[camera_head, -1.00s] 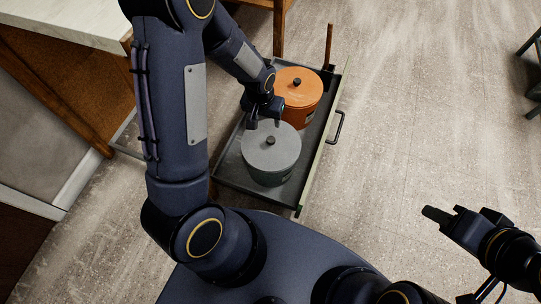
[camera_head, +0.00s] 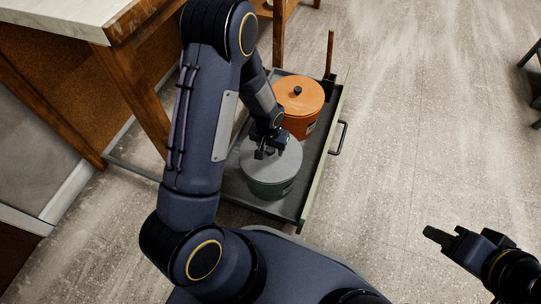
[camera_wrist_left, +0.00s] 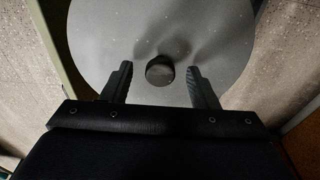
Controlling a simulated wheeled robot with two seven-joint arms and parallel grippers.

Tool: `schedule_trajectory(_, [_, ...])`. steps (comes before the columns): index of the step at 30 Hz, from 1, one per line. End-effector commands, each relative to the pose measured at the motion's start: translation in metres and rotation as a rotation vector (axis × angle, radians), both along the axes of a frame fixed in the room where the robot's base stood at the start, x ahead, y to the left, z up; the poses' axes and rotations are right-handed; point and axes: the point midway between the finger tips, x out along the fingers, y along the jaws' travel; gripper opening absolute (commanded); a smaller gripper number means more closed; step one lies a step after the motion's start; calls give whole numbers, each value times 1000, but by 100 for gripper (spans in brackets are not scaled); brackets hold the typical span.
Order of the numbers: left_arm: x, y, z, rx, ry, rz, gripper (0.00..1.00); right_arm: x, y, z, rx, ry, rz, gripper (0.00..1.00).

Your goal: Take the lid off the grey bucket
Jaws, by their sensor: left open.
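The grey bucket (camera_head: 270,188) stands upright in an open drawer, with its round grey lid (camera_head: 286,165) on top. In the left wrist view the lid (camera_wrist_left: 110,35) fills the upper middle, and its dark round knob (camera_wrist_left: 160,71) lies between my fingertips. My left gripper (camera_head: 264,154) is over the lid; it also shows in the left wrist view (camera_wrist_left: 160,82), open, with a finger on each side of the knob and gaps to both. In the head view the gripper hides the knob. My right gripper (camera_head: 432,238) is at the lower right, away from the bucket, holding nothing visible.
An orange bucket (camera_head: 302,125) with an orange lid (camera_head: 299,97) stands behind the grey one in the same drawer (camera_head: 238,196). The drawer has a handle (camera_head: 341,137) on its right side. A counter (camera_head: 75,17) is at the upper left.

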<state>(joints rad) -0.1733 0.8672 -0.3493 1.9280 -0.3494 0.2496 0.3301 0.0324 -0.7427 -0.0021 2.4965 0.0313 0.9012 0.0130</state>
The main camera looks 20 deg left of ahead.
Motion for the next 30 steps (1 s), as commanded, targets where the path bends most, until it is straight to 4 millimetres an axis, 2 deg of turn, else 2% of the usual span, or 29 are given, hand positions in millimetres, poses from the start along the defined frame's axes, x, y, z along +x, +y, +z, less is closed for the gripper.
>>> schedule_trajectory(3, [0, 0, 1, 0, 0, 0, 51, 0, 0, 1, 0, 0, 0, 34])
schedule_trajectory(14, [0, 0, 1, 0, 1, 0, 4, 0, 0, 1, 0, 0, 0, 34])
schedule_trajectory(23, [0, 0, 4, 0, 0, 0, 3, 0, 0, 3, 0, 0, 0, 34])
schedule_trajectory(26, [0, 0, 11, 0, 0, 0, 3, 0, 0, 8, 0, 0, 0, 34])
schedule_trajectory(30, [0, 0, 31, 0, 0, 0, 3, 0, 0, 22, 0, 0, 0, 34])
